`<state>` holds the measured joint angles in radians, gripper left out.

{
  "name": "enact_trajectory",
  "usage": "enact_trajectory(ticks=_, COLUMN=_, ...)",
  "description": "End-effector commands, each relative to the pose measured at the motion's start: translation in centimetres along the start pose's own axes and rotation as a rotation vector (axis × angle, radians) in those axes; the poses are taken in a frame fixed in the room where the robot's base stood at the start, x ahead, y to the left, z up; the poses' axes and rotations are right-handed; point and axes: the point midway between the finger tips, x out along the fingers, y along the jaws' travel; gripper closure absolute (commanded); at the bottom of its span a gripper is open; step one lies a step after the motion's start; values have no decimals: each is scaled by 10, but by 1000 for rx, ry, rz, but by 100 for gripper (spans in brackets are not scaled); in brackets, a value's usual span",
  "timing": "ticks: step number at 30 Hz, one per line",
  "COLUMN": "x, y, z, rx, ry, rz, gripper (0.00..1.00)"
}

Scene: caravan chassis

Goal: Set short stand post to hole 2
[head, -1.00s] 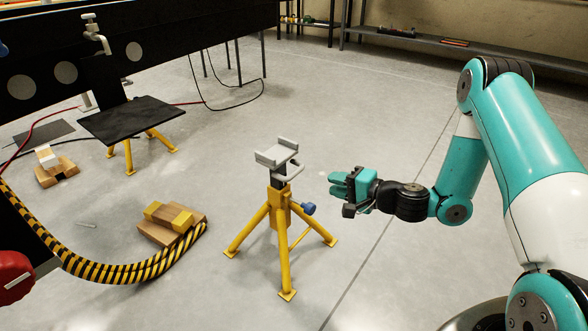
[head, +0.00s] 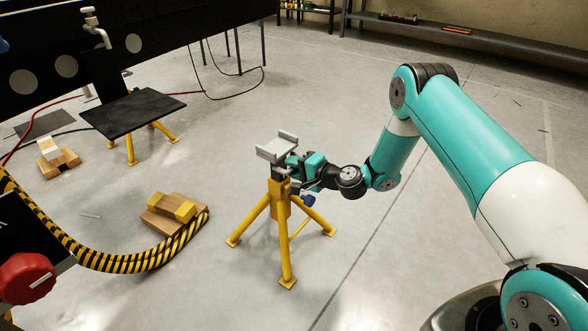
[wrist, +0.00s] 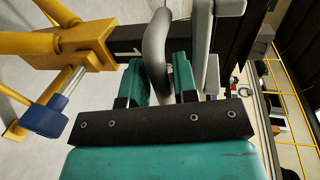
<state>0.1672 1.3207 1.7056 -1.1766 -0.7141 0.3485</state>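The short yellow stand (head: 280,208) is upright on three splayed legs on the open floor. Its dark inner post (wrist: 128,42) rises from the yellow collar (wrist: 80,45), with a white mark just above the collar. A grey cradle (head: 277,148) tops the post, and a curved grey handle (wrist: 156,45) is at its side. A blue knob (wrist: 50,105) sits on the collar; it also shows in the head view (head: 308,201). My gripper (wrist: 160,80) is at the handle, with teal fingers on either side of it. Whether they press on it is unclear.
Yellow-topped wooden blocks (head: 172,212) and a striped hose (head: 110,262) lie left of the stand. A black chassis (head: 160,35) and another yellow stand under a black plate (head: 130,112) are at the back left.

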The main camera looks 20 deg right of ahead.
Motion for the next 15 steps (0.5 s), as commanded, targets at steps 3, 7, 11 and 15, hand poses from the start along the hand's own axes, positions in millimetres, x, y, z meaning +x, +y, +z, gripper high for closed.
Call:
enact_trajectory(ticks=3, x=0, y=-1, z=0, rx=0, ry=0, rz=0, gripper=73)
enact_trajectory(ticks=7, x=0, y=-1, z=0, rx=0, ry=0, rz=0, gripper=80)
enact_trajectory(ticks=11, x=0, y=0, z=0, rx=0, ry=0, rz=0, gripper=100)
enact_trajectory(ticks=15, x=0, y=-1, z=0, rx=0, ry=0, rz=0, gripper=100)
